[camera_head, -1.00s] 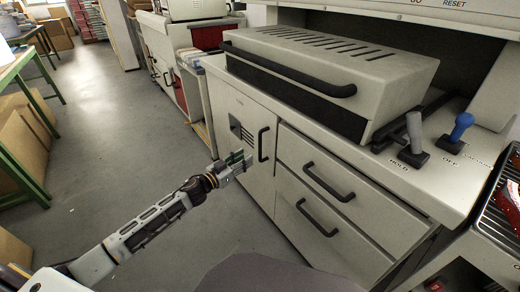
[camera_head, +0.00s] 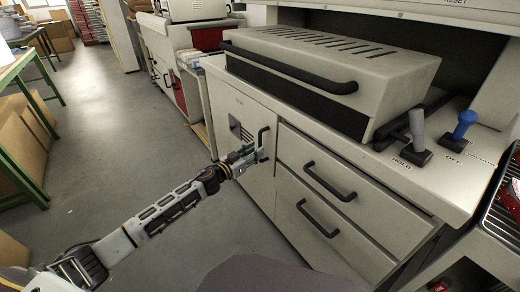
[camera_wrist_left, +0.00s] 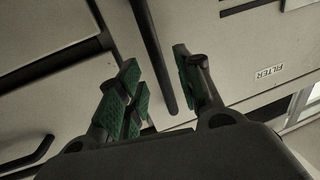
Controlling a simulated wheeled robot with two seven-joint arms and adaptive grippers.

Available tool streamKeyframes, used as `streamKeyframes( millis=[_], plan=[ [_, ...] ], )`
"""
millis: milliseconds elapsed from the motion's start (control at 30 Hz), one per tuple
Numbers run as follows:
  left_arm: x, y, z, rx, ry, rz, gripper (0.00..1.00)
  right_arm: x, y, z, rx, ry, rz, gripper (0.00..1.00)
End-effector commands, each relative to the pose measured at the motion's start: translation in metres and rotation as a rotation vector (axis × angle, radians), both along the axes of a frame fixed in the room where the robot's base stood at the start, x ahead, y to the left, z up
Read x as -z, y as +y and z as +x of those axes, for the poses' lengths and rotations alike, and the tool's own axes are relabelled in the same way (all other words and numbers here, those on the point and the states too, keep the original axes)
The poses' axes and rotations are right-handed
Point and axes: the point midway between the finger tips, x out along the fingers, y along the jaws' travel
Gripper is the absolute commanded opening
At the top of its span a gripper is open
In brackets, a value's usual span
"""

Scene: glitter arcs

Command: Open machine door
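The machine door (camera_head: 250,155) is the light panel on the left of the cabinet, flush with the front and closed. Its black vertical handle (camera_head: 263,139) is on its right side, with a vent on its left. My left gripper (camera_head: 247,156) is in front of the door at the handle. In the left wrist view its green-padded fingers (camera_wrist_left: 155,92) are apart, and the black handle bar (camera_wrist_left: 155,55) lies between them, with gaps visible on both sides. A FILTER label (camera_wrist_left: 270,72) shows on the panel. My right gripper is not in view.
Two drawers with black handles (camera_head: 328,182) are right of the door. Above is a hooded box with a long handle (camera_head: 290,70), and grey and blue levers (camera_head: 464,125) stand on the worktop. The floor (camera_head: 110,150) at left is open.

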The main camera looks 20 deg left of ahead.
Motion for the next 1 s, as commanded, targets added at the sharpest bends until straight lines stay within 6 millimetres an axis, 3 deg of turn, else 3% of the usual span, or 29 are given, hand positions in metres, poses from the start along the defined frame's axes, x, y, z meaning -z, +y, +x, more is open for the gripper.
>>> streamKeyframes(
  millis=[500,1000],
  plan=[
    [0.0,-0.014,0.028,0.0,0.0,0.0,0.35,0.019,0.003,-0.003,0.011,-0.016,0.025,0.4],
    [0.0,-0.016,0.033,0.0,0.0,0.0,0.35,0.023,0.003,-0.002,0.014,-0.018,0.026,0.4]
  ],
)
